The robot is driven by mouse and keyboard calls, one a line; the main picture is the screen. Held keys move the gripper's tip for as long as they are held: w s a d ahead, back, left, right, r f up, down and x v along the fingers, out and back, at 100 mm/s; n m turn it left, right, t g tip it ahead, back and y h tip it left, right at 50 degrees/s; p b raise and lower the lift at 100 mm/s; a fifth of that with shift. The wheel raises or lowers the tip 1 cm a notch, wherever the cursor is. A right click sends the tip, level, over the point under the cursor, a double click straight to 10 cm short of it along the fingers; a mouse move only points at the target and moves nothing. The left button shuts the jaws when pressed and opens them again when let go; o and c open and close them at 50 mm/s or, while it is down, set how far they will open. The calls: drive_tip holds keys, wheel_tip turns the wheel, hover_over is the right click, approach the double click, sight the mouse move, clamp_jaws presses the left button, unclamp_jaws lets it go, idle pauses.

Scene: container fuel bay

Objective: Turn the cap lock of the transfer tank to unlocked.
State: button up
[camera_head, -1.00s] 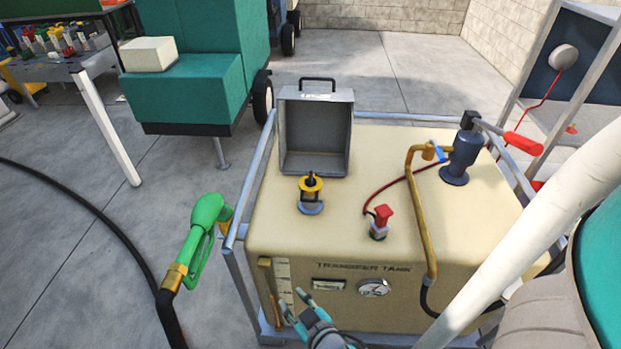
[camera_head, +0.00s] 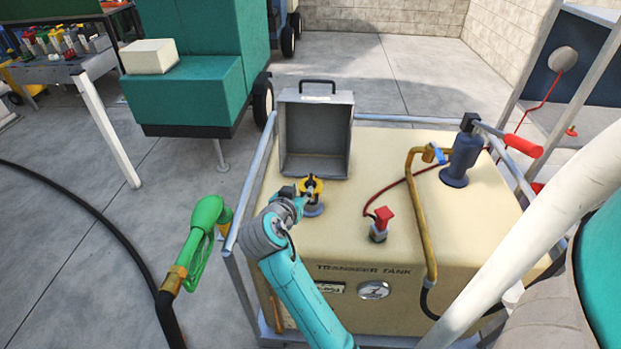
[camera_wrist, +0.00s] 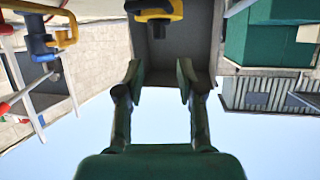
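The tan transfer tank (camera_head: 340,245) stands in a metal frame. On its top is a yellow cap lock (camera_head: 313,183) with a dark middle, on a grey filler neck. My gripper (camera_head: 301,192) is right by the cap in the head view and partly covers it and its neck. In the wrist view the yellow cap (camera_wrist: 153,12) is at the top edge, beyond my fingertips. My gripper (camera_wrist: 160,76) is open there, with nothing between its fingers. Whether a finger touches the cap cannot be told.
An open grey box (camera_head: 316,140) stands on the tank just behind the cap. A red-topped fitting (camera_head: 380,222), a brass pipe (camera_head: 424,215) and a blue pump (camera_head: 462,155) with a red handle are to the right. A green fuel nozzle (camera_head: 203,235) is left of the tank.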

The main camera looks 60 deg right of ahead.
sight(310, 179)
drive_tip(key=x, duration=1.1)
drive_tip(key=shift+a, duration=0.1)
